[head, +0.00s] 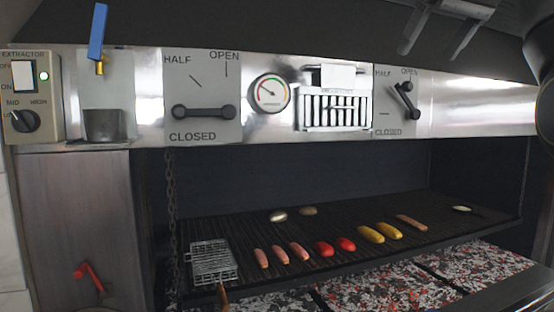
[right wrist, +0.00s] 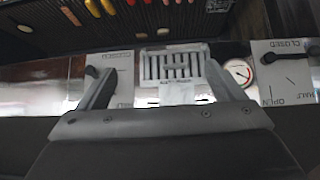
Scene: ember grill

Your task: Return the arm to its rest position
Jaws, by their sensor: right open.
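My right gripper (head: 442,28) shows at the top right of the head view, in front of the dark hood and above the metal panel. In the right wrist view, my right gripper (right wrist: 156,70) has its two fingers spread wide, with nothing held between them. The slotted vent (right wrist: 175,66) on the panel shows beyond the fingers, apart from them as far as I can tell. My left gripper is in neither view.
The panel carries a left lever (head: 203,112) lying level, a round gauge (head: 270,93) and a tilted right lever (head: 405,100). Below, the grill grate (head: 340,210) bears sausages, red and yellow food and a wire basket (head: 212,262). Glowing coals (head: 380,292) lie underneath.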

